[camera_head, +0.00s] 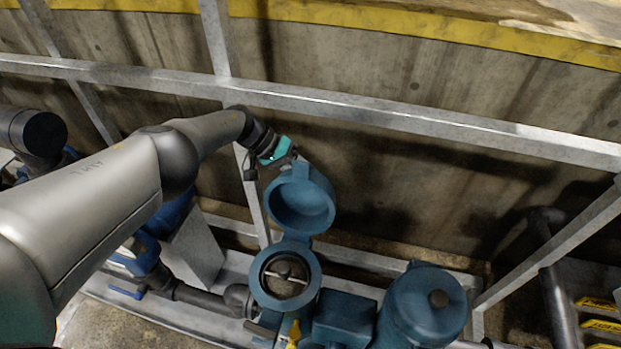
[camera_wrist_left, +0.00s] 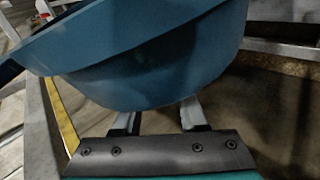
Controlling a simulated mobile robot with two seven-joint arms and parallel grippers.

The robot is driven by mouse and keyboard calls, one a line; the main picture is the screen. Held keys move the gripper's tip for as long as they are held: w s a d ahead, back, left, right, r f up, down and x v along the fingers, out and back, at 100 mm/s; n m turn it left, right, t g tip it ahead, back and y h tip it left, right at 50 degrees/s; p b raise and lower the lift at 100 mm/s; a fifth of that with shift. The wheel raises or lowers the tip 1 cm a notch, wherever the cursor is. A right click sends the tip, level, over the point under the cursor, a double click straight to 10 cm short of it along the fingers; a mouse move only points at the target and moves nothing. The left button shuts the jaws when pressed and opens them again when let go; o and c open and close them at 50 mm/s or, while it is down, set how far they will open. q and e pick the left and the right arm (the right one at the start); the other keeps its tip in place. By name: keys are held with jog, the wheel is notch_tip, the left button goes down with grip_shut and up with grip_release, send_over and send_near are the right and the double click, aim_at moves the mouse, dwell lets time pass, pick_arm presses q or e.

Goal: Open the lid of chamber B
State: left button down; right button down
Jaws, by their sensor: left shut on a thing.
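A round blue lid (camera_head: 301,201) stands swung up and back on its hinge, showing its hollow inner side in the head view. Below it, the open mouth of a blue chamber (camera_head: 262,284) shows a metal part inside. No letter marking the chamber is readable. My left gripper (camera_head: 293,157) is at the lid's top edge and shut on it. In the left wrist view the blue lid (camera_wrist_left: 160,60) fills the upper part, and the fingers (camera_wrist_left: 158,117) reach its lower edge; the contact points are partly hidden. My right gripper is not in view.
A second blue chamber (camera_head: 426,302) with a domed, closed top stands at the right. A grey metal rail (camera_head: 400,114) crosses behind the lid, before a concrete wall (camera_head: 420,70). A yellow handle (camera_head: 293,334) is at the front.

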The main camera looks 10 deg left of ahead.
pick_arm(q)
jog(key=shift+s+a+f, duration=0.1)
jog(key=shift+s+f, duration=0.2)
jog(key=shift+f, duration=0.15)
jog(key=c, duration=0.7)
grip_release()
jog(key=shift+o, duration=1.1)
jog(key=shift+r, duration=0.1)
jog(key=shift+w+r, duration=0.1)
jog(key=w+p+v, duration=0.1)
jog(key=p+v, duration=0.4)
jog(key=v, duration=1)
jog(key=shift+s+r, duration=0.15)
jog(key=shift+s, duration=0.3)
jog(key=shift+s, duration=0.1)
